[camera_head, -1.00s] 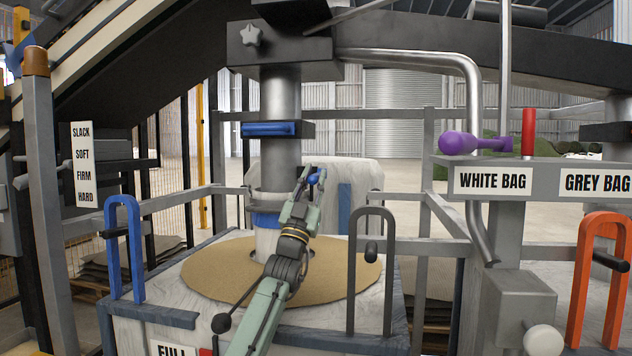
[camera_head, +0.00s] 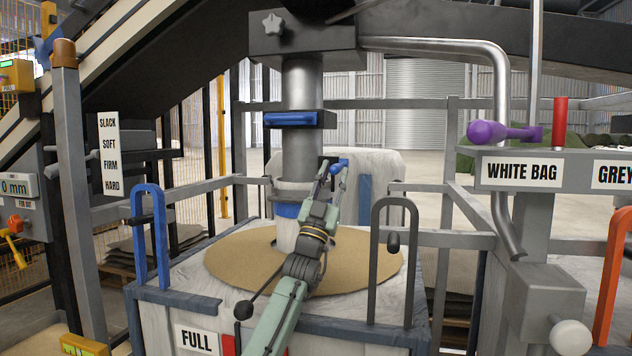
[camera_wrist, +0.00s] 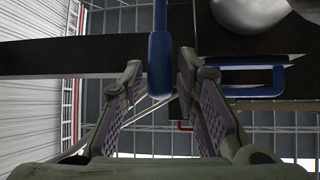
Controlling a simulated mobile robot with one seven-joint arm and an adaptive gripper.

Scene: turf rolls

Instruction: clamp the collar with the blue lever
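The collar (camera_head: 293,186) is a grey ring around the lower end of the vertical metal spout, with a blue band under it and the white bag neck (camera_head: 287,235) below. The blue lever (camera_head: 340,167) shows at the collar's right side, partly hidden by my fingers. In the wrist view the blue lever (camera_wrist: 160,70) hangs down between my fingers, its thick end near their tips. My gripper (camera_head: 333,169) is at the lever, right of the collar. In the wrist view my gripper (camera_wrist: 160,75) has its fingers apart, with a gap left of the lever and little or none right.
A blue handle (camera_head: 295,120) sits on the spout above; it also shows in the wrist view (camera_wrist: 255,86). A tan disc (camera_head: 230,262) covers the bag top. Blue (camera_head: 152,235) and dark (camera_head: 376,260) hoops flank it. A purple tool (camera_head: 500,132) lies on the right shelf.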

